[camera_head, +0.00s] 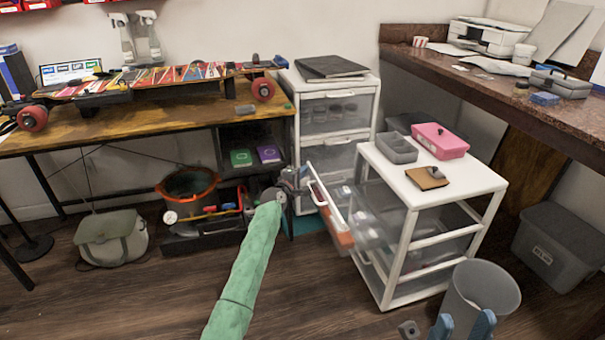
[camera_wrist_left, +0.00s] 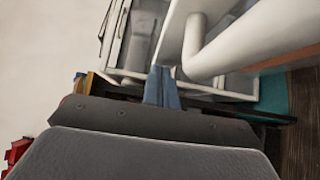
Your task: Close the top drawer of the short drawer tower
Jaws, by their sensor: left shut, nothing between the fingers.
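The short drawer tower (camera_head: 400,240) is a white frame with clear drawers, standing right of centre. Its top drawer (camera_head: 328,205) is pulled out toward the left, with its white front and handle facing my left arm. My left gripper (camera_head: 292,180) is shut and empty, close to the far end of that drawer front. In the left wrist view, the closed blue fingertips (camera_wrist_left: 162,88) are beside a thick white bar (camera_wrist_left: 250,38), probably part of the drawer front. I cannot tell whether they touch. My right gripper (camera_head: 462,326) is open at the bottom edge, near the grey bin.
A taller drawer tower (camera_head: 333,110) stands behind. A grey tray (camera_head: 397,147), pink box (camera_head: 440,140) and brown pad (camera_head: 427,178) lie on the short tower. A grey bin (camera_head: 481,290) stands in front. The workbench (camera_head: 150,125) is at left; open floor lies in front.

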